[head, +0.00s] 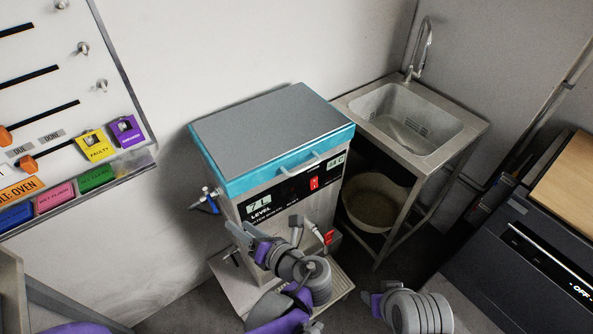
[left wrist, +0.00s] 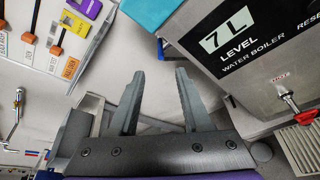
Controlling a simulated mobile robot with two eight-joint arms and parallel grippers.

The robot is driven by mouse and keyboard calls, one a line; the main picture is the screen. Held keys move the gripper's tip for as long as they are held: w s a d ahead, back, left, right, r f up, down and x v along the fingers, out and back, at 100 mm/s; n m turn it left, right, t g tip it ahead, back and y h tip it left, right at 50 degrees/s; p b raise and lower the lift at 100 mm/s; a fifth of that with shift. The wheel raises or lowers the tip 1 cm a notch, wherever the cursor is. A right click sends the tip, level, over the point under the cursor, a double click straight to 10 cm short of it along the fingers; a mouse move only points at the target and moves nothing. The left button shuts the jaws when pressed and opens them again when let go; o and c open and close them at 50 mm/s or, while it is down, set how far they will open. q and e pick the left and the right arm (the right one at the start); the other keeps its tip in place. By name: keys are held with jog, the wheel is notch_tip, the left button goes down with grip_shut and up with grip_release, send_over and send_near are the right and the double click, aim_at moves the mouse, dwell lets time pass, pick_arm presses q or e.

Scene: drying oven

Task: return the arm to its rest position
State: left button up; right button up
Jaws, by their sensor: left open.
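My left gripper (head: 240,233) is in front of the water boiler (head: 283,205), near its lower front left. In the left wrist view its two grey fingers (left wrist: 160,80) stand apart with nothing between them. My left arm's grey rounded joints and purple bands come up from the bottom of the head view. My right arm (head: 418,312) shows at the bottom, right of the boiler; only a small grey end shows beyond its purple band, so its jaws cannot be made out.
The boiler has a blue-rimmed lid (head: 270,130) and a red-handled tap (head: 328,238). A sink (head: 405,120) with a bucket (head: 374,203) below stands behind right. A wall board (head: 60,100) with coloured tags is left. A dark appliance (head: 530,270) is right.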

pick_arm(q)
jog(key=s+a+n+g+h+p, duration=0.45)
jog(key=s+a+n, duration=0.2)
jog(key=n, duration=0.95)
jog(key=s+r+n+h+p, duration=0.1)
jog(key=s+n+h, duration=0.1)
jog(key=n, duration=0.7)
jog(key=s+d+r+n+h+p, duration=0.1)
jog(key=s+r+n+h, duration=0.1)
jog(key=n, duration=0.8)
jog(key=shift+s+h+p, duration=0.35)
jog(key=shift+s+h, duration=0.5)
jog(key=shift+h, duration=0.2)
jog(key=shift+d+r, duration=0.1)
